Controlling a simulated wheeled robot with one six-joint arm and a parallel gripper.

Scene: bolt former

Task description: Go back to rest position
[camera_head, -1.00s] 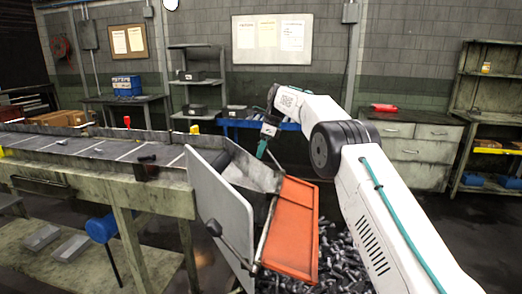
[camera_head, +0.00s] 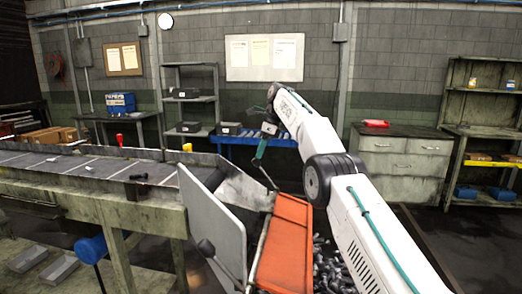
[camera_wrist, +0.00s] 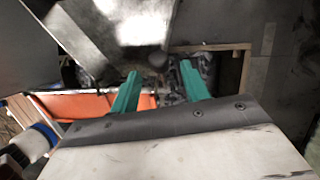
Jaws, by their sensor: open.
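My gripper (camera_head: 262,148) hangs at the end of my white arm, above the metal chute beside the orange panel (camera_head: 287,245). In the wrist view its two green fingers (camera_wrist: 160,88) stand well apart with nothing held between them. The orange panel also shows in the wrist view (camera_wrist: 80,105), to the left of the fingers. A heap of dark bolts (camera_head: 335,268) lies below and behind the orange panel, partly hidden by my arm. The fingertips look small in the head view.
A worn conveyor table (camera_head: 120,205) with a few dark bolts (camera_head: 138,177) on it stands at the left. A grey plate (camera_head: 212,225) rises at its end. Drawers (camera_head: 402,160) and shelves (camera_head: 480,130) stand at the back right. Dark floor is clear at the right.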

